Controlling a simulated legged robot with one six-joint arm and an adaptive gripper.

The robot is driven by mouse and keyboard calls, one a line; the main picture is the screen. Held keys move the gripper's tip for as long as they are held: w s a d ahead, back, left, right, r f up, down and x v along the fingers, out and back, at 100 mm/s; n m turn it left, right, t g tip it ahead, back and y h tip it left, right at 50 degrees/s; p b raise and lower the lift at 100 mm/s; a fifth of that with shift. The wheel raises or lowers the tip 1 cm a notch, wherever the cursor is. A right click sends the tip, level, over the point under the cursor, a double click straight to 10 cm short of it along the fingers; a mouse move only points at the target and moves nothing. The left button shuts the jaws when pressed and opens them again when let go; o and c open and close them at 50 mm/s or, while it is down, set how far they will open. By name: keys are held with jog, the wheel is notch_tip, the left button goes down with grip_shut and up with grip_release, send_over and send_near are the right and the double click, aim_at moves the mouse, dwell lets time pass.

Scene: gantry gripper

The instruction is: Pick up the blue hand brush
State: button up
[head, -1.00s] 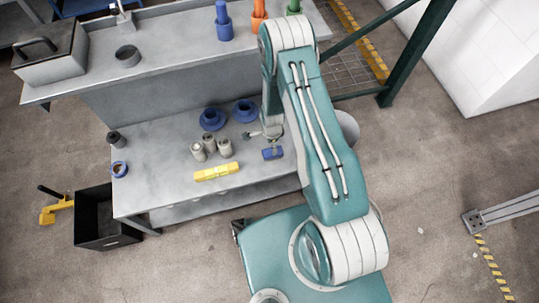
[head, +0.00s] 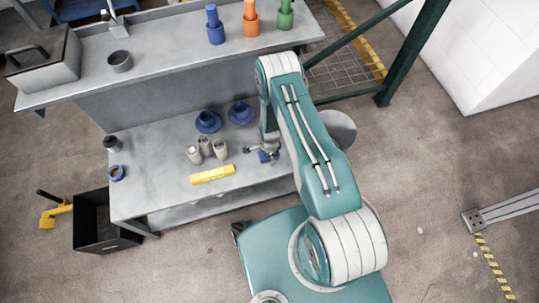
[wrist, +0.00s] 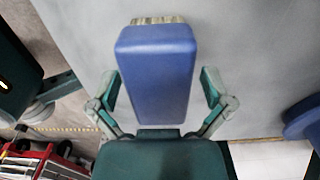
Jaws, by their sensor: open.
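The blue hand brush (wrist: 157,70) fills the middle of the wrist view, with a strip of pale bristles at its far end. It lies on the lower grey bench top (head: 165,150), and only a small blue part of it (head: 268,157) shows beside my gripper in the head view. My gripper (wrist: 160,90) is open, with one finger on each side of the brush.
A yellow level (head: 212,174) and several grey cans (head: 205,149) stand left of my gripper. Two blue flanged parts (head: 208,121) lie behind them. A raised shelf (head: 170,60) runs along the back. A black crate (head: 100,222) is on the floor at left.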

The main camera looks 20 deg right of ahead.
jog(key=shift+a, duration=0.25)
jog(key=c, duration=1.3)
jog(key=shift+d+r, duration=0.1)
jog(key=shift+r, duration=0.05)
jog(key=shift+r, duration=0.25)
notch_tip(320, 180, up, 2)
jog(key=shift+r, duration=0.1)
jog(key=s+d+r, duration=0.2)
jog(key=s+r, duration=0.1)
jog(key=s+d+r, duration=0.3)
jog(key=s, duration=0.1)
jog(key=s+d+r, duration=0.3)
jog(key=s+r, duration=0.1)
jog(key=shift+s+d, duration=0.1)
jog(key=shift+s, duration=0.05)
